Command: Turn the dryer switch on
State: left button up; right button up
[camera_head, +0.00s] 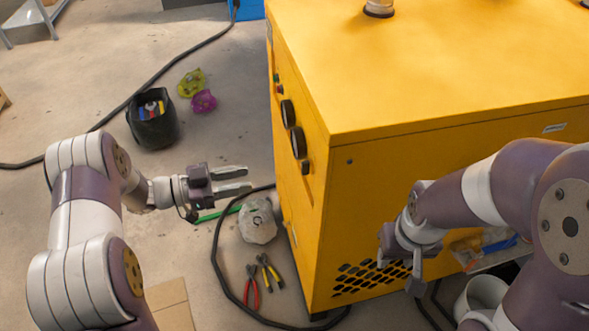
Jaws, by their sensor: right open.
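The yellow dryer cabinet (430,60) fills the centre and right. Its narrow left face holds two round dark gauges (293,128), small red and green buttons (279,89) and a small dark fitting (305,167) below the gauges. I cannot tell which of these is the switch or how it is set. My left gripper (246,178) is open and empty, left of that face and a little apart from it, lower in the picture than the gauges. My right gripper (399,269) is open in front of the vented side of the cabinet; its tips are partly hidden by its own body.
A black bin (153,119) with coloured items stands on the floor at left. Yellow-green (191,83) and magenta (204,101) objects lie nearby. Pliers (252,286), a grey round part (258,221) and a black cable (218,262) lie beside the cabinet. A white bucket (481,294) stands lower right.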

aim_at(305, 168)
pick_arm(q)
jog(key=w+d+r+h, duration=0.1)
jog(key=w+d, duration=0.1)
jog(key=d, duration=1)
jog(key=shift+w+d+r+g, duration=0.15)
jog(key=shift+d+r+g, duration=0.15)
jog(key=shift+g, duration=0.1)
grip_shut()
